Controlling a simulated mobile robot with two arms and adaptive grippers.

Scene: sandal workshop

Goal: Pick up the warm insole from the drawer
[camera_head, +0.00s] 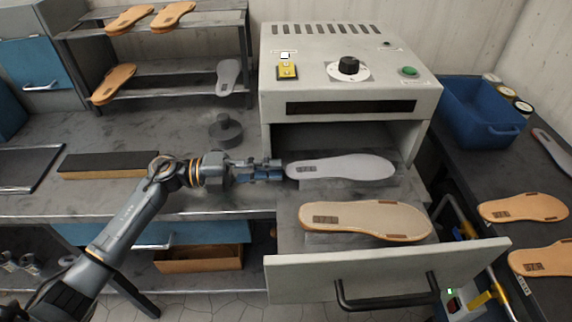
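The light grey insole (345,167) lies level at the back of the pulled-out drawer (290,240), below the heater's opening. A dark printed patch marks its left end. A tan sandal sole (385,220) with a brown rim lies in the drawer in front of it. My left gripper (281,169) reaches in from the left with its fingertips at the insole's left end. Its fingers lie close to that end, but I cannot tell whether they are shut on it. My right gripper is not in view.
The grey heater (350,85) with knob and green button stands behind the drawer. A blue bin (480,110) and loose soles (525,208) are on the right bench. A dark round weight (225,131) and a long black-topped block (110,165) are on the left bench.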

